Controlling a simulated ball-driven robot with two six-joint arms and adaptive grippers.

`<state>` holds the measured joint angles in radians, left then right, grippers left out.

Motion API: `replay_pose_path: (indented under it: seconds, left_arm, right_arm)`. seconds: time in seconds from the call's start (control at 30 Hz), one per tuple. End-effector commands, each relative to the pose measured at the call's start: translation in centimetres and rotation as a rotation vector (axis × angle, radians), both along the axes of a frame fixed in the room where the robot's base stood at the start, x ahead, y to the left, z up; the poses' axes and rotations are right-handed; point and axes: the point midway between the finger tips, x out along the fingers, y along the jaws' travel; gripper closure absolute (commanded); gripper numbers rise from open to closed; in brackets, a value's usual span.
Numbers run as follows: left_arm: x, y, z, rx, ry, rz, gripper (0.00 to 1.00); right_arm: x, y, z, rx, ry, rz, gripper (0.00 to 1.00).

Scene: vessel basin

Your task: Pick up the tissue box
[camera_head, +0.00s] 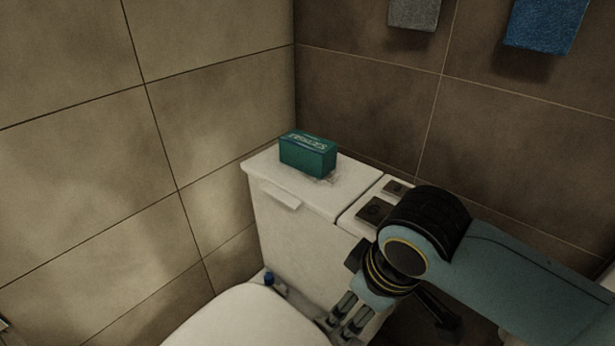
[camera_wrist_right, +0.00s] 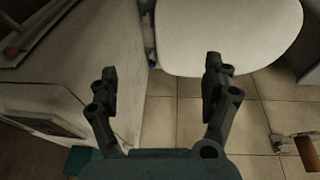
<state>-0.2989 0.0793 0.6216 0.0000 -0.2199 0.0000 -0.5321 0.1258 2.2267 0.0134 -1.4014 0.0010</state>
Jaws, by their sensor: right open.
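The green tissue box (camera_head: 308,154) sits on the white toilet tank top (camera_head: 270,176), near the wall corner. In the right wrist view a small green patch (camera_wrist_right: 82,160) shows at the lower left, partly hidden by my gripper. My right gripper (camera_head: 345,318) is in front of the tank, low and to the right of the box, with its fingers pointing down. It is apart from the box. In the right wrist view its fingers (camera_wrist_right: 160,80) are spread wide with nothing between them. My left gripper is out of view.
The white toilet lid (camera_head: 245,318) lies below the tank and also shows in the right wrist view (camera_wrist_right: 225,35). A paper roll holder (camera_wrist_right: 300,148) is at the lower right there. Grey (camera_head: 414,12) and blue towels (camera_head: 547,22) hang on the back wall. Tiled walls close in the corner.

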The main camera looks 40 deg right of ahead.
Motion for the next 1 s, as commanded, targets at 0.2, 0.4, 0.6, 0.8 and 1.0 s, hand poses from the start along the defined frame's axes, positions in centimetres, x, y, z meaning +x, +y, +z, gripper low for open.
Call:
replay_pose_path:
  seconds: [0.2, 0.4, 0.6, 0.8, 1.0]
  left_arm:
    - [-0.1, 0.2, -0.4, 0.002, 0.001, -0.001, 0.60]
    - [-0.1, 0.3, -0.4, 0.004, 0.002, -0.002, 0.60]
    - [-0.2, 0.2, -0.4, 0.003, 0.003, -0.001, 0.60]
    - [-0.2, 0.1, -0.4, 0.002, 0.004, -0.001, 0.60]
    - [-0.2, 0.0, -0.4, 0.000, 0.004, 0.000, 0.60]
  right_arm:
    - [1.1, 0.2, 5.5, 0.007, -0.039, 0.046, 0.17]
    - [5.7, -1.4, 5.9, 0.032, -0.051, 0.123, 0.17]
    - [11.2, -4.5, 6.9, 0.048, -0.060, 0.163, 0.17]
    - [18.0, -10.5, 11.2, 0.064, -0.083, 0.155, 0.17]
    - [22.2, -15.5, 16.5, 0.095, -0.112, 0.105, 0.17]
